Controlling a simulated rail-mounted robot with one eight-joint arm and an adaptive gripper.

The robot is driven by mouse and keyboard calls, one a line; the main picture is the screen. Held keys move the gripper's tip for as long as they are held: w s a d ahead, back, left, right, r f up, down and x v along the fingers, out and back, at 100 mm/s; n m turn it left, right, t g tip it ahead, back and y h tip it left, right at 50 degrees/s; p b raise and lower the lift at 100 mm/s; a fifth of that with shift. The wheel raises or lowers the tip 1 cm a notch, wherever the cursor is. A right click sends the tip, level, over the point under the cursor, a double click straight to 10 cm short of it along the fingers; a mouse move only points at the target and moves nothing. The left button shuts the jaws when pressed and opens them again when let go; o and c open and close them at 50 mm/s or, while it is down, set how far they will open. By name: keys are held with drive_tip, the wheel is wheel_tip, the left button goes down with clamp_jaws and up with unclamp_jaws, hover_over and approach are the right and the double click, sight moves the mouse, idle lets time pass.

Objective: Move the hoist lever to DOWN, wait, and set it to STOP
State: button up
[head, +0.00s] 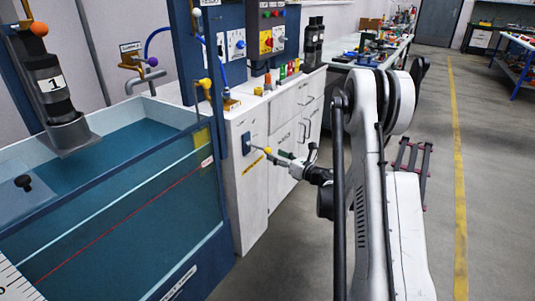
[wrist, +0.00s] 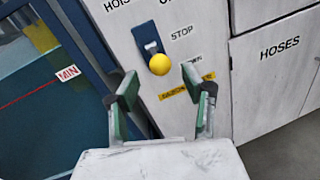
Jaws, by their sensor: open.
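The hoist lever's round yellow knob (wrist: 159,64) stands out from a blue plate (wrist: 145,34) on the white cabinet front. The knob also shows in the head view (head: 267,150). The printed word STOP (wrist: 181,33) is right of the plate. Lower down, another label, perhaps DOWN, is partly hidden by my right finger. I cannot tell for sure which mark the lever is at. My gripper (wrist: 160,82) is open and empty, its green-padded fingers on either side of and slightly below the knob in the wrist view. Contact does not show.
A water tank (head: 120,205) with a blue frame stands left of the lever; its edge is close to my left finger. Cabinet doors labelled HOSES (wrist: 280,47) are on the right. A black cylinder marked 1 (head: 50,85) hangs over the tank. The floor at right is mostly free.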

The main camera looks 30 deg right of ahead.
sight(268, 150)
drive_tip(key=shift+b+x, duration=0.45)
drive_tip(key=shift+x, duration=2.25)
clamp_jaws()
